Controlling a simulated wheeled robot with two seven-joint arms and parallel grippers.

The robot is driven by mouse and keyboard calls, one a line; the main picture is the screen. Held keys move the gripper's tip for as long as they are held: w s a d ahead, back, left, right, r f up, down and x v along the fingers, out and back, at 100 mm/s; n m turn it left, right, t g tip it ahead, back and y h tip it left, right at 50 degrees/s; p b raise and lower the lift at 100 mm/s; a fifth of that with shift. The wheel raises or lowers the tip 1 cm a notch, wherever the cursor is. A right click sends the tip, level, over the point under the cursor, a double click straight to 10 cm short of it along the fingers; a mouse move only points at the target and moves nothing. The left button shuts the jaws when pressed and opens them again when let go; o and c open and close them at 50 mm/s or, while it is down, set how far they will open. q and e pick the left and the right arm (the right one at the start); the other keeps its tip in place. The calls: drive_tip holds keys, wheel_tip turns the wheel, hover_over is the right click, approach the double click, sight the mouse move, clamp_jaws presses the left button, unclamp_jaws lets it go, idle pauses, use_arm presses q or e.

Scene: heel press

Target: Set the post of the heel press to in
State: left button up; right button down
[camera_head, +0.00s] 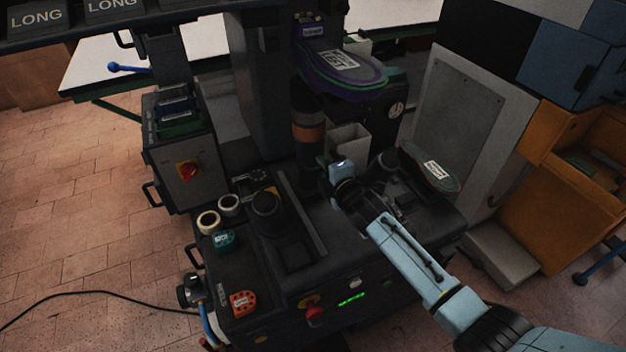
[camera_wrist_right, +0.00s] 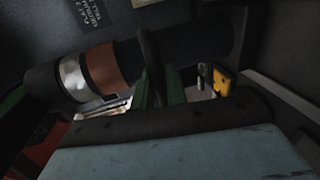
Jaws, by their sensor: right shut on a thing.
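The post (camera_head: 308,125) of the heel press stands upright at the middle of the machine in the head view. It is a dark cylinder with a copper-brown band and a grey band. My right gripper (camera_head: 328,170) reaches in from the lower right and is shut at the lower part of the post. In the right wrist view the banded post (camera_wrist_right: 105,68) runs across the upper left, and the gripper's fingers (camera_wrist_right: 156,80) meet its dark part. The exact contact is dark and partly hidden. My left gripper is not in view.
A purple and green sole-shaped piece (camera_head: 340,72) sits above the post. Another sole-shaped piece (camera_head: 432,168) is at right. A dark knob (camera_head: 265,203), two rings, a teal piece (camera_head: 223,240) and an orange piece (camera_head: 242,303) are on the machine's left side. A red switch (camera_head: 187,170) is further left.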

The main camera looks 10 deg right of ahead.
drive_tip(key=shift+w, duration=0.25)
drive_tip(key=shift+r, duration=0.15)
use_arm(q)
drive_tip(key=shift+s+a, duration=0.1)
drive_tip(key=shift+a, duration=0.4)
